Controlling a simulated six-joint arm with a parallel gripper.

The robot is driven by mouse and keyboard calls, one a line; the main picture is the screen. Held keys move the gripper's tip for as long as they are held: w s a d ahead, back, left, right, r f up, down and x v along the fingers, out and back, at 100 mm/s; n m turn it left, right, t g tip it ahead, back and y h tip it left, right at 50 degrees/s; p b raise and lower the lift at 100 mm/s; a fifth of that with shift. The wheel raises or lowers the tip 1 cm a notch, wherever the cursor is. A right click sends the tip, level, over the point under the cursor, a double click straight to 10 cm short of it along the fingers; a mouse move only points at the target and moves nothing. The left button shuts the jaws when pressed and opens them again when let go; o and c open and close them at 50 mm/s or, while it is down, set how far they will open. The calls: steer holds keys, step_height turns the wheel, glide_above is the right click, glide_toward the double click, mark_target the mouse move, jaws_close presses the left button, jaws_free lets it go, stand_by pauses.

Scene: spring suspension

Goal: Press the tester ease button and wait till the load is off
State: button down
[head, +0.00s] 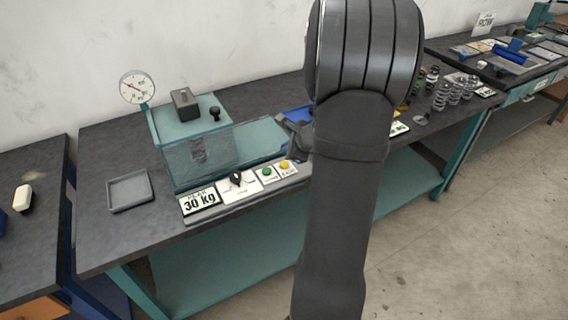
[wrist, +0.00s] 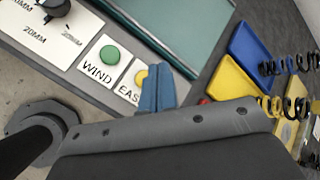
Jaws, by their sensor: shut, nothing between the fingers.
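On the front panel, the yellow ease button (head: 285,165) is right of the green wind button (head: 267,171). The wrist view shows the ease button (wrist: 140,77) partly covered by my gripper, and the wind button (wrist: 109,55) clear. My gripper (wrist: 160,85) is shut and empty, its blue fingertips right beside the ease button. I cannot tell whether they touch it.
A sign reading PEAK 30 kg (head: 200,202) and a black selector knob (head: 236,179) are left of the buttons. A grey tray (head: 130,191) lies further left. In the wrist view, blue (wrist: 251,55) and yellow (wrist: 232,88) trays and several springs are at the right.

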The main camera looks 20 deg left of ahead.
mark_target(287, 165)
steer(key=shift+f, duration=1.6)
stand_by(0.8)
steer(key=shift+f, duration=0.45)
